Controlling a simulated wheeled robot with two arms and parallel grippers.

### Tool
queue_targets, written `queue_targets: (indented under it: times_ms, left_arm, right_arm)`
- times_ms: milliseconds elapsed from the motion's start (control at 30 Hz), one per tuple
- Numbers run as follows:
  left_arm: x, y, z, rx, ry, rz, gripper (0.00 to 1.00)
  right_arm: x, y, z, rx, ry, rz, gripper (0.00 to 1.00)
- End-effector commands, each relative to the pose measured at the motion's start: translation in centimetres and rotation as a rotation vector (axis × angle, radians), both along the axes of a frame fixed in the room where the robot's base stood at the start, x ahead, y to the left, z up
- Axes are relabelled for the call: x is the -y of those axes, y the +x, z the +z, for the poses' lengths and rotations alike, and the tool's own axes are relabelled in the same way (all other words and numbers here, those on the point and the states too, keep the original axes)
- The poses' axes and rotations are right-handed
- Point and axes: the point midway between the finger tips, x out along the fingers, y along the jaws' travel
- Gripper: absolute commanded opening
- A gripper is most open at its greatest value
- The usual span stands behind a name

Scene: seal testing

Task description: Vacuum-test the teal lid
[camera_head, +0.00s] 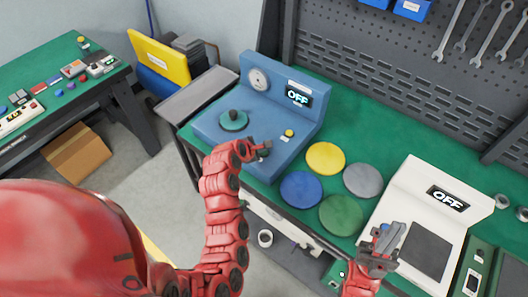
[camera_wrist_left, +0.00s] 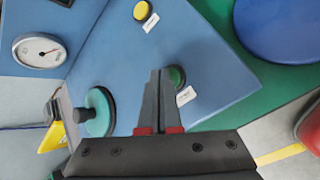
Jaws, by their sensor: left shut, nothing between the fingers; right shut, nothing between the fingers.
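The teal lid (camera_head: 233,121), a disc with a dark knob, sits on the blue vacuum tester (camera_head: 282,152). The lid also shows at the left of the left wrist view (camera_wrist_left: 99,113). The tester has a round gauge (camera_head: 259,79), a display (camera_head: 297,96) reading OFF and a yellow button (camera_head: 289,133). My left gripper (camera_head: 264,150) is shut and empty over the tester's front. In the left wrist view its fingertips overlap a green button (camera_wrist_left: 178,76); I cannot tell whether they touch it. My right gripper (camera_head: 388,237) is shut and empty near the white device.
Yellow (camera_head: 325,159), blue (camera_head: 301,189), grey (camera_head: 363,180) and green (camera_head: 340,215) discs lie on the green bench right of the tester. A white device (camera_head: 411,205) reading OFF stands further right. Wrenches (camera_head: 448,32) hang on the pegboard behind.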

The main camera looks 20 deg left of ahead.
Motion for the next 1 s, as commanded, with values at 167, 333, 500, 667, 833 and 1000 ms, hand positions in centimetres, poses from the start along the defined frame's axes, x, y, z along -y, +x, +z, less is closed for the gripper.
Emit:
queue_targets:
  times_ms: [167,333,500,667,833,1000]
  left_arm:
    - [0.0,0.01,0.02,0.001,0.0,0.001,0.0]
    - [-0.01,0.0,-0.01,0.001,0.0,0.001,0.0]
    - [0.0,0.0,-0.18,0.0,0.0,0.0,0.0]
    - [0.0,0.01,-0.38,0.001,0.0,0.0,0.0]
    - [0.01,0.01,-0.59,0.001,-0.001,-0.001,0.0]
    - [0.0,0.01,-0.8,0.001,-0.001,-0.001,0.0]
  right_arm:
    - [0.0,0.0,0.0,0.0,0.0,0.0,0.0]
    - [0.0,0.0,-0.01,0.0,0.0,0.0,0.0]
    - [0.0,0.0,-0.1,0.0,0.0,0.0,0.0]
    - [0.0,0.0,-0.18,0.0,0.0,0.0,0.0]
    - [0.0,-0.01,-0.27,0.0,0.0,0.0,0.0]
    - [0.0,0.0,-0.36,0.0,0.0,0.0,0.0]
